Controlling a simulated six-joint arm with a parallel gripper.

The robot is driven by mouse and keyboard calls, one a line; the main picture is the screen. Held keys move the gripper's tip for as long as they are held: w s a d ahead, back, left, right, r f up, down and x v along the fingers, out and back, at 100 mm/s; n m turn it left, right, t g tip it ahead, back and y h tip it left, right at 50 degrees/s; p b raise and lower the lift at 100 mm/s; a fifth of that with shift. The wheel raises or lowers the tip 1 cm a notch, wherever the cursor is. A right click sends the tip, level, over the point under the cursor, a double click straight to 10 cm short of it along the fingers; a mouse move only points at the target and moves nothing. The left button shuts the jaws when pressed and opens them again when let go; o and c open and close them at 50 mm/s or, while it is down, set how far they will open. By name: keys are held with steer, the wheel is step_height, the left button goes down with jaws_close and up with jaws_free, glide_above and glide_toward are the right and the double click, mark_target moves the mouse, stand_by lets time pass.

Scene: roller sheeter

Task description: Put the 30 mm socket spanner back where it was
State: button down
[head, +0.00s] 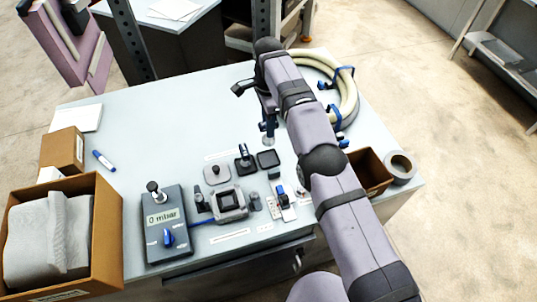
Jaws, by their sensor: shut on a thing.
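My arm reaches in from the lower right, and my gripper (267,112) is at its far end, over the back middle of the table. It is shut on a small metallic tool, which I take to be the 30 mm socket spanner (268,131). The tool hangs upright below the jaws. Whether its lower end touches the table I cannot tell. The arm hides part of the grip.
A grey device reading "0 mbar" (163,237) stands front left, near a square framed block (230,203). A thick hose coil (345,97) lies back right. A brown bin (370,171) and tape roll (399,167) stand right.

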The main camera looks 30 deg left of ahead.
step_height(320, 180, down, 5)
steer(key=b, duration=0.2)
steer(key=shift+r+b, duration=0.1)
steer(key=shift+b, duration=0.2)
steer(key=shift+f+p, duration=1.15)
steer(key=shift+f, duration=1.3)
steer(key=shift+f, duration=0.15)
steer(key=c, duration=1.6)
jaws_free()
steer(key=shift+o, duration=0.2)
